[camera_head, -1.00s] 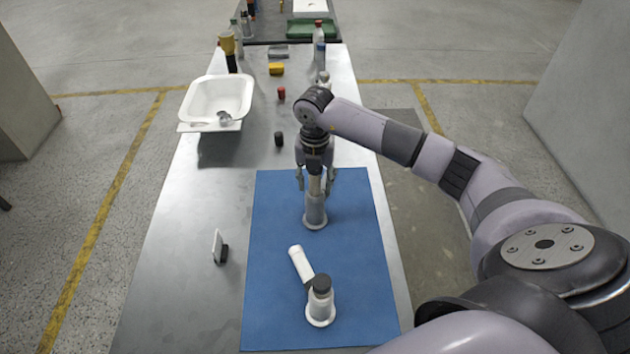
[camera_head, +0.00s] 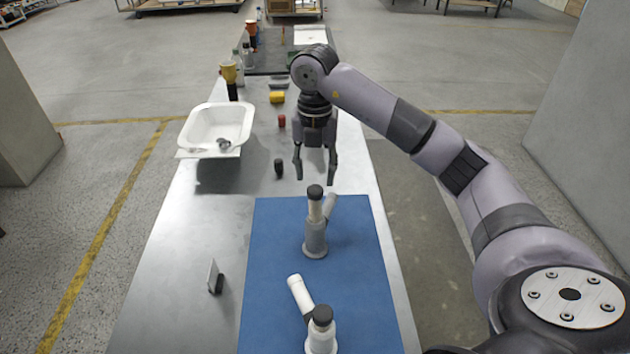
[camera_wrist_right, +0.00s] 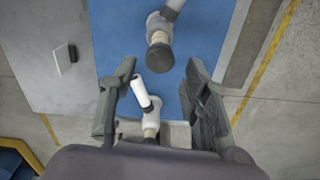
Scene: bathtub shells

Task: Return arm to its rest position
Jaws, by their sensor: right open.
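My right gripper (camera_head: 315,180) is open and empty. It hangs pointing down above and beyond a white and grey fitting with a black cap and an angled side branch (camera_head: 315,240). That fitting stands upright on the blue mat (camera_head: 275,245), apart from the fingers. A second similar fitting (camera_head: 321,338) stands nearer, cut off by the lower picture edge. In the right wrist view, the open fingers (camera_wrist_right: 161,68) show with one fitting at the top (camera_wrist_right: 160,35) and another between them lower down (camera_wrist_right: 150,112). My left gripper is not in view.
A white tub shell (camera_head: 218,125) stands at the table's left edge. A small white plate in a dark stand (camera_head: 213,277) is left of the mat. A black cap (camera_head: 278,168), a red piece (camera_head: 281,121) and a yellow block (camera_head: 277,97) lie farther back.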

